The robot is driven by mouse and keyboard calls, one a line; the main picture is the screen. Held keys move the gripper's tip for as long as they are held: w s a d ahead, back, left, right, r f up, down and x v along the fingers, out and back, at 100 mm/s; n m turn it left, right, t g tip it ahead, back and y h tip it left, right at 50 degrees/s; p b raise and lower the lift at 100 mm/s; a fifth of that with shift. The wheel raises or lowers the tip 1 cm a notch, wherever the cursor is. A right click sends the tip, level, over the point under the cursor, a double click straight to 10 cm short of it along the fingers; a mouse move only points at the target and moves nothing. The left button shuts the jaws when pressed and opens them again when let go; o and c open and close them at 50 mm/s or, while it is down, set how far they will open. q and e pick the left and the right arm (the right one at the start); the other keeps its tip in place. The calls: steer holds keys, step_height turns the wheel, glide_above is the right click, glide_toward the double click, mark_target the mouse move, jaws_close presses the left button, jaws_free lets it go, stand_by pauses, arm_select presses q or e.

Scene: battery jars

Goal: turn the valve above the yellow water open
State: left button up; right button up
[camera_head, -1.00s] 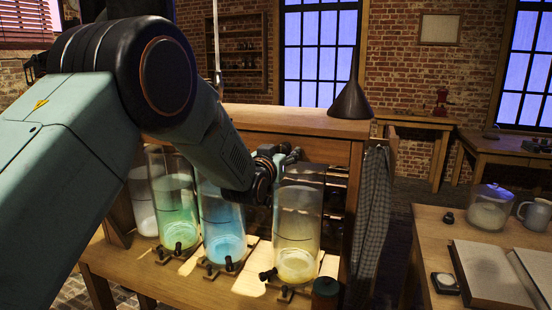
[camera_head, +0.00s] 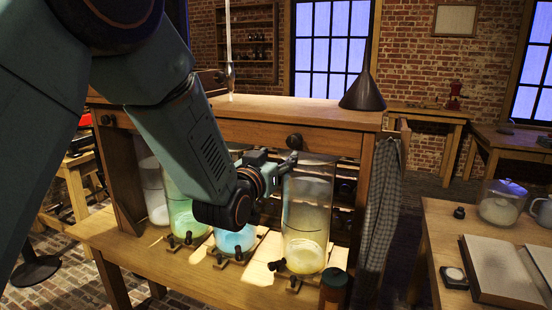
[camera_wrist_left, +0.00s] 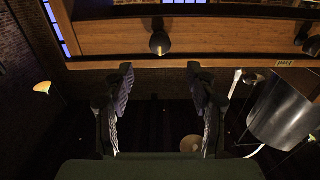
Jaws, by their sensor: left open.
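The jar of yellow water (camera_head: 306,225) stands at the right end of the row on the wooden bench. A dark round valve knob (camera_head: 294,142) sits on the wooden rail above it. My left gripper (camera_head: 284,165) is just below this knob, at the jar's upper left edge. In the left wrist view, my left gripper (camera_wrist_left: 160,85) is open and empty, its two fingers apart. That view shows a knob (camera_wrist_left: 160,43) ahead between the fingers and another knob (camera_wrist_left: 303,35) at upper right; I cannot tell which is above the yellow water. My right gripper is not in view.
The green jar (camera_head: 184,215), blue jar (camera_head: 233,240) and a pale jar (camera_head: 154,190) stand left of the yellow one, partly behind my arm. A black funnel (camera_head: 362,92) stands on top. A checked cloth (camera_head: 378,215) hangs at right. A side table holds an open book (camera_head: 500,268).

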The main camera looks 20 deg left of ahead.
mark_target(292, 142)
arm_select(q)
steer(key=w+m+p, duration=0.1)
steer(key=w, duration=0.2)
steer(key=w+p, duration=0.1)
steer(key=w, duration=0.3)
steer(key=w+m+h+p, duration=0.1)
steer(key=w, duration=0.2)
steer(key=shift+w+d+r+m, duration=0.15)
steer(key=shift+w+r+m, duration=0.1)
steer(key=shift+w+m, duration=0.1)
steer(key=shift+w+f+p, duration=0.1)
steer(key=shift+w+p, duration=0.2)
steer(key=shift+w, duration=0.35)
steer(key=shift+s+d, duration=0.1)
